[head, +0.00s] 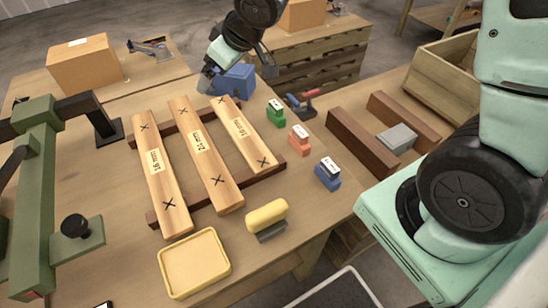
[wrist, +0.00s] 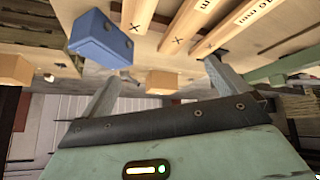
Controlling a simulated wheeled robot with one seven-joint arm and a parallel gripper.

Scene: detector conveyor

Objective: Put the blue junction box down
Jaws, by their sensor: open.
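The blue junction box (head: 236,81) sits at the back edge of the wooden table, just beyond the far ends of the planks. It also shows in the wrist view (wrist: 101,38), near the tip of the finger on the left. My gripper (head: 238,76) is at the box in the head view, with its fingers spread on either side. In the wrist view the gap between the fingers (wrist: 163,85) is wide and empty, and the box lies beyond them, off to the left. Whether a finger touches the box cannot be told.
Several marked planks (head: 203,152) lie across dark rails in front of the box. Green (head: 275,116), orange (head: 299,140) and blue (head: 328,174) labelled blocks line the right side. A green frame (head: 36,190) stands left. A yellow tray (head: 194,264) is at the front.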

